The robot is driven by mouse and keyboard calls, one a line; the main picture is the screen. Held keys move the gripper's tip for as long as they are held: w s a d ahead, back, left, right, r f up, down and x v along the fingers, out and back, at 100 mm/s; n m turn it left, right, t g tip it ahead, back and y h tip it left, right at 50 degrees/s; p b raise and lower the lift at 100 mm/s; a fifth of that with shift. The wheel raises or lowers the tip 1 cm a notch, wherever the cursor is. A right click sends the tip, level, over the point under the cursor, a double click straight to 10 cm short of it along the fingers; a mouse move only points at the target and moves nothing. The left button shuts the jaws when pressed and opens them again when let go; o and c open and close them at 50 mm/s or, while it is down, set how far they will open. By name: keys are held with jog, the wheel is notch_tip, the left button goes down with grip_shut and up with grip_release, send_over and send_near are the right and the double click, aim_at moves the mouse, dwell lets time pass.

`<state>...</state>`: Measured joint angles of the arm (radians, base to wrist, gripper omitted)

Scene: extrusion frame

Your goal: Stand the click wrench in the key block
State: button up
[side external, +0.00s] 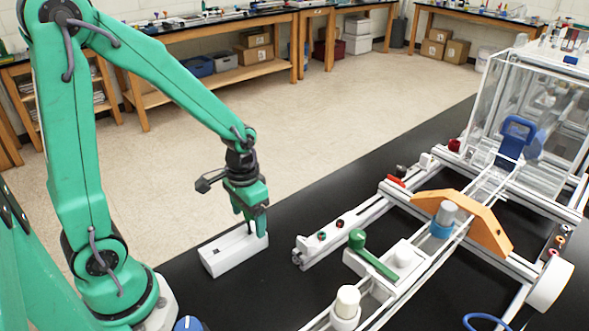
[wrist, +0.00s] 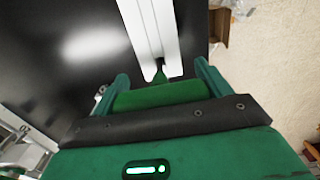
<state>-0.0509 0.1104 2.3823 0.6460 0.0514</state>
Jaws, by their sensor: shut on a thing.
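The white key block (side external: 228,262) lies on the black bench top, left of the frame; in the wrist view it is the long pale bar (wrist: 138,25). My gripper (side external: 250,215) points down over the block's right end. It is shut on the click wrench (wrist: 160,96), whose green handle spans between the fingers in the wrist view. A narrow green neck and a dark tip meet the block there. In the side view a thin dark shaft shows between the fingers at the block. How deep the tip sits is hidden.
The aluminium extrusion frame (side external: 340,222) stands right of the block, carrying a green lever (side external: 372,255), an orange bracket (side external: 478,220) and white knobs. A clear box (side external: 540,110) stands at the back right. Bare black bench lies between block and frame.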

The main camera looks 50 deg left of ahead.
jog(key=shift+f, duration=0.5)
jog(key=o, duration=1.2)
jog(key=shift+r, duration=0.2)
jog(key=shift+r, duration=3.7)
jog(key=shift+r, duration=0.1)
